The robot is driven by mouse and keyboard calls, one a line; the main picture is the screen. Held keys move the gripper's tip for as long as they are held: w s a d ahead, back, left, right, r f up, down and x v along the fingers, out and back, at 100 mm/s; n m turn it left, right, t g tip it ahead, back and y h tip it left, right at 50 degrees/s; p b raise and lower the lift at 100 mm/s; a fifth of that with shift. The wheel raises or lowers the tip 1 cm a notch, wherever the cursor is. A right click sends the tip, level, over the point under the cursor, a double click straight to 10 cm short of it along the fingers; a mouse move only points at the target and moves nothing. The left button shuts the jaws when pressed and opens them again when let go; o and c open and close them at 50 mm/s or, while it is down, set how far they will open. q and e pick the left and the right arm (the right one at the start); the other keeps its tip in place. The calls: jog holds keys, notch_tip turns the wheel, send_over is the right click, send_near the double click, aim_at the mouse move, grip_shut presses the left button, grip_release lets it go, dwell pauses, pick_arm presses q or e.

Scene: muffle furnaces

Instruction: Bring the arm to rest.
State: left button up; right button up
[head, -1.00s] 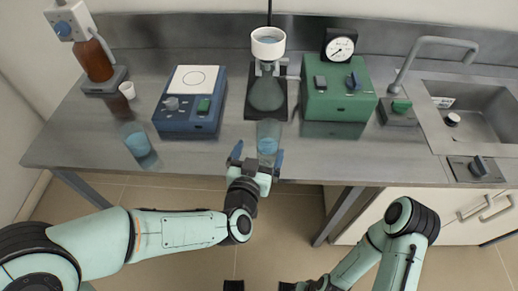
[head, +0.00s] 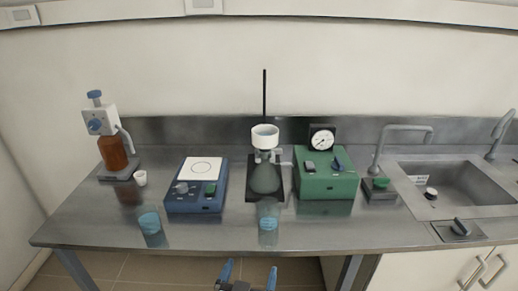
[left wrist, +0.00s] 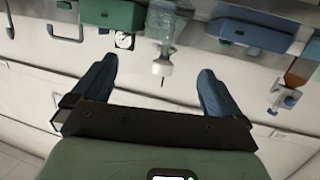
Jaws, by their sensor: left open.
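My left gripper (head: 247,275) shows at the bottom of the head view, below the front edge of the steel bench (head: 330,236). Its two blue fingers are apart with nothing between them. In the left wrist view the open fingers of the left gripper (left wrist: 150,82) point toward the bench, which appears upside down. My right gripper is outside both current views.
The bench holds a blue stirrer (head: 197,190), a filter flask (head: 265,178), a green pump box (head: 326,180), a second beaker (head: 150,228) and a bottle with dispenser (head: 113,150). A sink (head: 460,185) is at the right. The floor before the bench looks clear.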

pick_arm(q)
jog(key=s+a+f+n+g+p, duration=0.1)
jog(key=s+a+f+g+p, duration=0.15)
jog(key=f, duration=0.55)
jog(key=s+a+f+n+g+p, duration=0.1)
jog(key=a+f+g, duration=0.15)
jog(key=f, duration=0.55)
jog(key=s+a+f+g+p, duration=0.1)
jog(key=s+f+g+p, duration=0.15)
jog(key=f, duration=0.55)
jog(key=s+a+f+n+g+p, duration=0.1)
jog(key=s+f+g, duration=0.3)
jog(key=s, duration=0.6)
jog(key=s+a+f+n+g+p, duration=0.2)
jog(key=s+f, duration=0.4)
jog(key=s, duration=0.4)
jog(key=a+n+g, duration=0.1)
jog(key=g, duration=0.1)
jog(key=shift+s+a+f+g, duration=0.15)
jog(key=shift+s+f+g, duration=0.15)
jog(key=shift+f+g, duration=0.05)
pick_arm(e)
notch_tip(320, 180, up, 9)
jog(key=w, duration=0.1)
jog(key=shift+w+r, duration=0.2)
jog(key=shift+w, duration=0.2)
pick_arm(q)
jog(key=shift+w, duration=0.1)
